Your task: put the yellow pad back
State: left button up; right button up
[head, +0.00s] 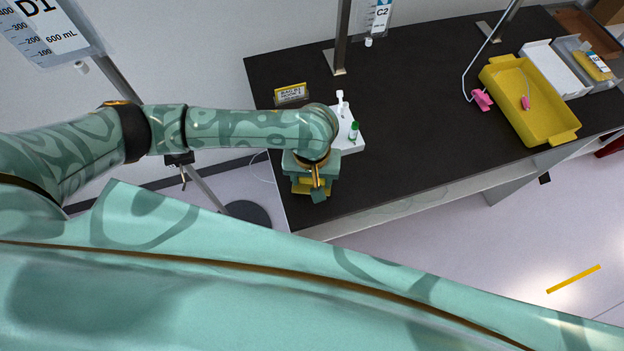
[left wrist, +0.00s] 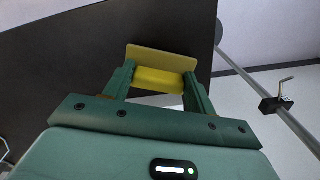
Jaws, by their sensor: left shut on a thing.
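The yellow pad (left wrist: 160,80) is between the two fingers of my left gripper (left wrist: 159,72) in the left wrist view, with a flat, paler yellow face at its far side. In the head view my left gripper (head: 316,188) is shut on it at the near left edge of the dark table (head: 420,110). Only a bit of yellow (head: 301,187) shows there beside the fingers; my wrist hides the rest. I cannot tell whether the pad touches the table. My right gripper is not in view.
A small white tray (head: 354,144) with a green-capped vial (head: 353,131) stands close beside my left wrist. A yellow-edged sign (head: 291,94) is behind it. A yellow tray (head: 545,122), a white box (head: 556,69) and a pink clamp (head: 482,99) are at right. The table middle is clear.

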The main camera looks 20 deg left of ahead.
pick_arm(q)
jog(key=shift+f, duration=0.6)
jog(key=shift+r, duration=0.15)
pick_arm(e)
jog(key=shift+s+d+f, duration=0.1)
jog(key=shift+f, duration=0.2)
pick_arm(q)
jog(key=o, duration=1.5)
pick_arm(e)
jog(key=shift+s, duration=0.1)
pick_arm(q)
jog(key=shift+r, duration=0.15)
jog(key=shift+r+p, duration=2.85)
jog(key=shift+r, duration=3.05)
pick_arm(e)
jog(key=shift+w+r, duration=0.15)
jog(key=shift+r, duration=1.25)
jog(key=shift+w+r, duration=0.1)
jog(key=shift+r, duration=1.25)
